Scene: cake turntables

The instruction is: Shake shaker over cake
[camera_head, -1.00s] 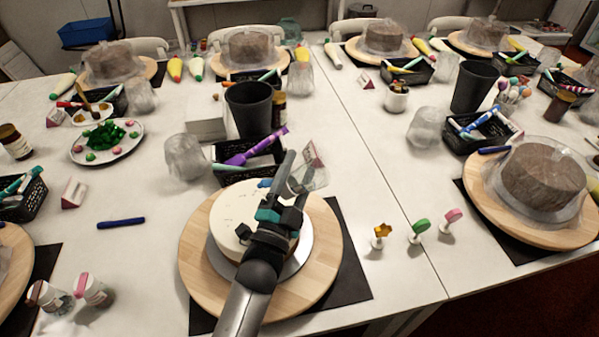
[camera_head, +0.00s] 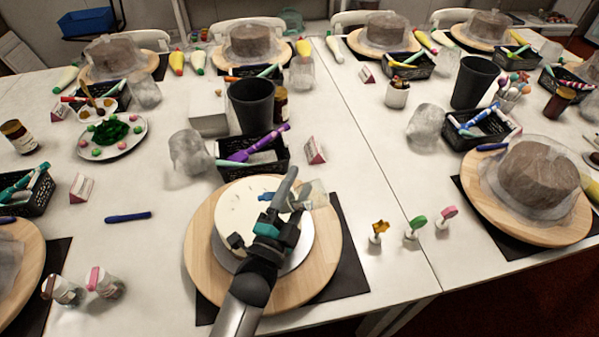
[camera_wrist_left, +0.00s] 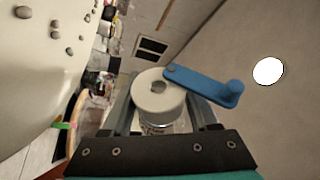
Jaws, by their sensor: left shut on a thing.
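The white round cake (camera_head: 232,210) sits on a silver board on a wooden turntable (camera_head: 204,262), with small dark specks on its top. The cake's pale top with grey specks also fills the left of the left wrist view (camera_wrist_left: 35,75). My left gripper (camera_head: 288,196) is over the cake's right part, shut on the shaker (camera_head: 315,193). The shaker is tipped on its side, with its clear body to the right and its blue cap toward the cake. In the left wrist view the shaker (camera_wrist_left: 157,97) shows a white lid and an opened blue flap. My right gripper is out of view.
A black basket with a purple tool (camera_head: 258,157) and a dark cup (camera_head: 251,105) stand behind the turntable. Two small shakers (camera_head: 64,290) stand at the front left. Three small stamps (camera_head: 412,228) stand to the right. A covered brown cake (camera_head: 538,178) stands farther right.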

